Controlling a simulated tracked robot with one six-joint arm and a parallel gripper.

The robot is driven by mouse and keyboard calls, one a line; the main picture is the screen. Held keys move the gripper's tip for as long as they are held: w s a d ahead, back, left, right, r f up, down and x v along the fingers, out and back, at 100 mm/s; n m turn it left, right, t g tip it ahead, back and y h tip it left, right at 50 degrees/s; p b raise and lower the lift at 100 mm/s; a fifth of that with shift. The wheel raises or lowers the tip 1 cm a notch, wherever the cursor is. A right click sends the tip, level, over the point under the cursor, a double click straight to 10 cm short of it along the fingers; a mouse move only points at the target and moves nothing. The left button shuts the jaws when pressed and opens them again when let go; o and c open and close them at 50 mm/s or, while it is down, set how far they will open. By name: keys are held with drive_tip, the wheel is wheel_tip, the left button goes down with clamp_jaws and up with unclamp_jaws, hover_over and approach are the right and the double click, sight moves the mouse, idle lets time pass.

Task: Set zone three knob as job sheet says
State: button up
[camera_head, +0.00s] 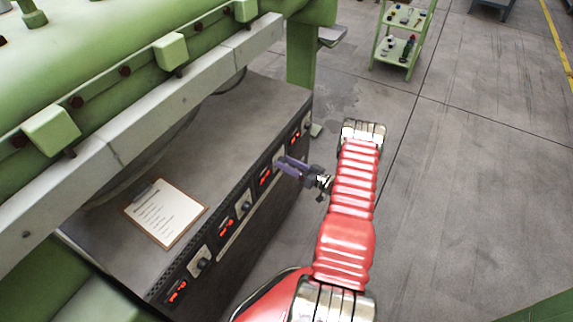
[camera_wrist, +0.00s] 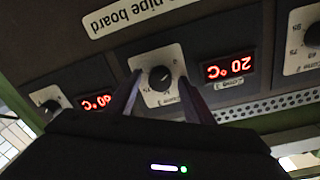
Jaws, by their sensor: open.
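In the wrist view, upside down, a black round knob (camera_wrist: 162,79) sits on a pale dial plate (camera_wrist: 150,59). A red display (camera_wrist: 230,68) is beside it, appearing to read 20 °C, with a small label below that I cannot read surely. My gripper (camera_wrist: 160,77) is open, one finger on each side of the knob; I cannot tell whether they touch it. In the head view my gripper (camera_head: 287,166) reaches the panel front from the right and hides this knob. The job sheet (camera_head: 165,211) lies on a clipboard on the bench top, its text too small to read.
Other knobs sit along the panel, one (camera_wrist: 52,106) at left and one (camera_wrist: 312,36) at right in the wrist view. Another red display (camera_wrist: 97,102) is at left. The green extruder (camera_head: 170,50) stands above the bench. A green shelf cart (camera_head: 400,45) stands behind; floor at right is clear.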

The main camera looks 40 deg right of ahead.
drive_tip(key=shift+c, duration=0.6)
drive_tip(key=c, duration=0.9)
